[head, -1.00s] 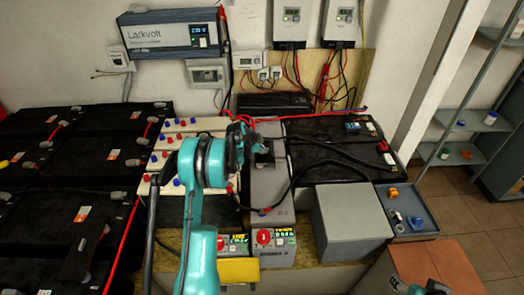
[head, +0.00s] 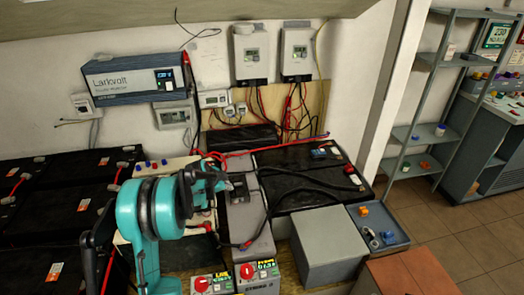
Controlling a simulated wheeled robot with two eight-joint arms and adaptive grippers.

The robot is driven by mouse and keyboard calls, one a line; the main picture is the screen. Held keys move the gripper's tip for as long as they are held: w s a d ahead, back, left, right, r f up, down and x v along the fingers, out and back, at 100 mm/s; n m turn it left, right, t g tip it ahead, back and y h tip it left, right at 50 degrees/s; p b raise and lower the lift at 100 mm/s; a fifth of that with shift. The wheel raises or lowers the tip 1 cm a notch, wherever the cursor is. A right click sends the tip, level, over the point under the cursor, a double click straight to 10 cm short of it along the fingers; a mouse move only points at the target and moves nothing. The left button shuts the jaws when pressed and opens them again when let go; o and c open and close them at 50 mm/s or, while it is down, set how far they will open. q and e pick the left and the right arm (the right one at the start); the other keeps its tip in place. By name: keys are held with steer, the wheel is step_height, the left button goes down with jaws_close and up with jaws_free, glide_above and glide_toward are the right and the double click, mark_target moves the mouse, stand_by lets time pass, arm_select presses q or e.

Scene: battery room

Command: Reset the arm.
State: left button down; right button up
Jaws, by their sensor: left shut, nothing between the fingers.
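My left arm is teal and reaches in from the lower left. Its gripper (head: 218,183) is shut and empty, over the grey long unit (head: 246,222) near the black part (head: 238,187) on top of it. Whether the fingertips touch that part I cannot tell. The arm hides part of the pale terminal blocks (head: 168,164) behind it. My right gripper does not show.
Black batteries (head: 68,183) fill the left. A large black battery (head: 300,175) with cables, a grey box (head: 325,245) and a blue-grey tray (head: 392,246) stand to the right. Two meters with red and green displays (head: 250,278) are in front. A shelf (head: 420,135) stands far right.

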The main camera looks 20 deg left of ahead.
arm_select(q)
steer(key=s+d+r+n, duration=0.5)
steer(key=s+d+r, duration=0.8)
steer(key=s+d, duration=0.15)
steer(key=s+d+n, duration=0.2)
steer(key=s+d, duration=0.2)
steer(key=s, duration=0.5)
steer(key=s+d+n+y, duration=0.1)
steer(key=s+d+n, duration=0.2)
steer(key=s, duration=0.6)
steer(key=shift+s+d+f, duration=0.4)
steer(key=shift+d, duration=0.35)
